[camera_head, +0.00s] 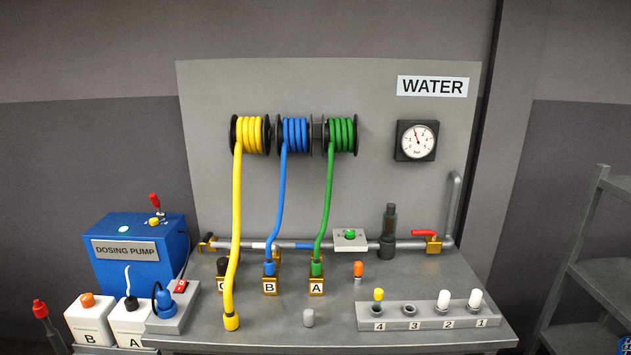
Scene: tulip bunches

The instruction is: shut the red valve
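A valve with a red lever handle (423,233) and a brass body (433,245) sits on the right part of the grey pipe (400,244), near where the pipe bends upward. The red handle points left and lies roughly along the pipe. Another red-topped lever (154,201) stands tilted on the blue dosing pump box (143,255) at the left. My gripper is not in this view.
A dark upright cylinder (389,225) stands just left of the red handle. Yellow, blue and green hoses (328,205) hang further left. The table's (455,275) surface below the valve is clear.

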